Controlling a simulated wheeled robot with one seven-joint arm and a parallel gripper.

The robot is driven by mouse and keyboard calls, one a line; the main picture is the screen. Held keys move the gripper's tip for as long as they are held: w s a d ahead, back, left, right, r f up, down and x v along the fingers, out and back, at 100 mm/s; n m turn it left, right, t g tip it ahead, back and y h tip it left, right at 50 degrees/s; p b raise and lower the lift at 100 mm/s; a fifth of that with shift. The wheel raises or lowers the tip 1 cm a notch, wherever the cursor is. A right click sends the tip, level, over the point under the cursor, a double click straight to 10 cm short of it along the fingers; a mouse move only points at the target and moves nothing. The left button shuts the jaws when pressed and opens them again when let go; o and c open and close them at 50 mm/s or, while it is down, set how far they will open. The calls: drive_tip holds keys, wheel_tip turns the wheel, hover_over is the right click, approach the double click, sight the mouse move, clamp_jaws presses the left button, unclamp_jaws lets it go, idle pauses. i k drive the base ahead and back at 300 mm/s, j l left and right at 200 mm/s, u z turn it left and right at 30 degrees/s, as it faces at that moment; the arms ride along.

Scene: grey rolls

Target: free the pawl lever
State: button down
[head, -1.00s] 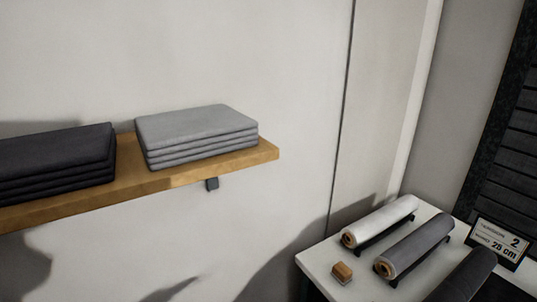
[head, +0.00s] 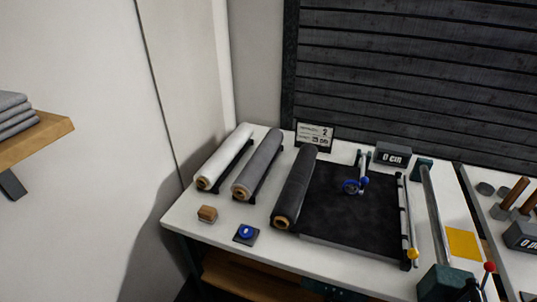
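I cannot tell for sure which part is the pawl lever; two knobbed levers show at the right of the white worktable (head: 190,222). A lever with a red knob (head: 489,267) stands beside a dark green housing (head: 440,283) at the lower right. A lever with a yellow knob (head: 413,254) is at the front right corner of the black mat (head: 345,215). A metal bar (head: 434,210) runs from that housing back to a smaller green block (head: 423,169). My gripper is not in view.
White (head: 226,160), grey (head: 258,165) and black (head: 297,190) rolls lie on the table's left. A yellow square (head: 463,243) lies right of the bar. A shelf (head: 35,143) juts out left.

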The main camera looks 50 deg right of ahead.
sight(489, 267)
drive_tip(key=k+j, duration=0.3)
drive_tip(key=k+j+z, duration=0.1)
drive_tip(key=k+j, duration=0.25)
drive_tip(key=k, duration=0.15)
drive_tip(key=z, duration=1.65)
drive_tip(key=l+u, duration=0.1)
drive_tip(key=l, duration=0.25)
drive_tip(key=k, duration=0.05)
